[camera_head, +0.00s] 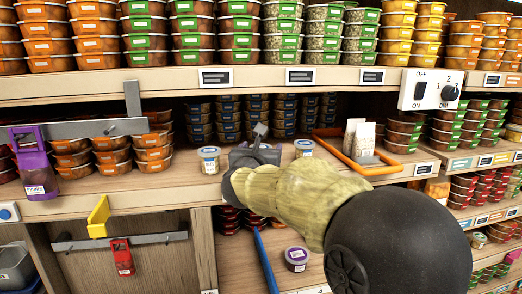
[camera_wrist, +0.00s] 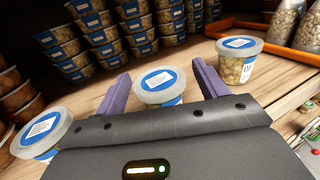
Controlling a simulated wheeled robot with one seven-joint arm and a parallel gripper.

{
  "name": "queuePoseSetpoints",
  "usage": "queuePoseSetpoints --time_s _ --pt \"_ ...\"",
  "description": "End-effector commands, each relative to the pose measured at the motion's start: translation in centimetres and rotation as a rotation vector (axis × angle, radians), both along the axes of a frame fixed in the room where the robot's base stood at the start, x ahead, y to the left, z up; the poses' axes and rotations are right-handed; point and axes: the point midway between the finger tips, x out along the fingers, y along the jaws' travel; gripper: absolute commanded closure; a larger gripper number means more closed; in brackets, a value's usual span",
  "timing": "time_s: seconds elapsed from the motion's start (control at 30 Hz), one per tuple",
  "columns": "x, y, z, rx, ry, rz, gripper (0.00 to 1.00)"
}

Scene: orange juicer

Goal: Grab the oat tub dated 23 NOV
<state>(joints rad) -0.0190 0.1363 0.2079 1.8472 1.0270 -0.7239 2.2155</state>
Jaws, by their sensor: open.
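Three clear tubs with blue-banded white labels stand in a row on the wooden shelf. In the wrist view, the middle tub (camera_wrist: 160,82) is between the two purple fingers of my gripper (camera_wrist: 160,72), with no clear contact on either side. The right tub (camera_wrist: 238,62) stands outside the right finger, and its pale oat-like contents show. The left tub (camera_wrist: 42,132) is at the lower left. In the head view, the left tub (camera_head: 209,160) and right tub (camera_head: 304,148) flank my open gripper (camera_head: 255,153), which hides the middle one. The label dates are too small to read.
Stacked blue-banded tubs (camera_wrist: 95,40) fill the shelf behind. An orange-rimmed tray (camera_head: 368,168) with jars (camera_head: 358,138) is to the right. The upper shelf edge (camera_head: 180,83) hangs above.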

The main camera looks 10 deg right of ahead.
Motion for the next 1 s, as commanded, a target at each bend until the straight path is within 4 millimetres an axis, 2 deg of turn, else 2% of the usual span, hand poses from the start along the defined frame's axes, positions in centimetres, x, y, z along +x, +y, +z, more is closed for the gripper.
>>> queuePoseSetpoints --time_s 0.5,0.7,1.0 --pt "0.01 -0.04 -0.05 0.0 0.0 0.0 0.28" --pt "0.0 -0.02 -0.05 0.0 0.0 0.0 0.67" --pt "0.01 -0.01 0.1 0.001 -0.001 0.0 0.69"
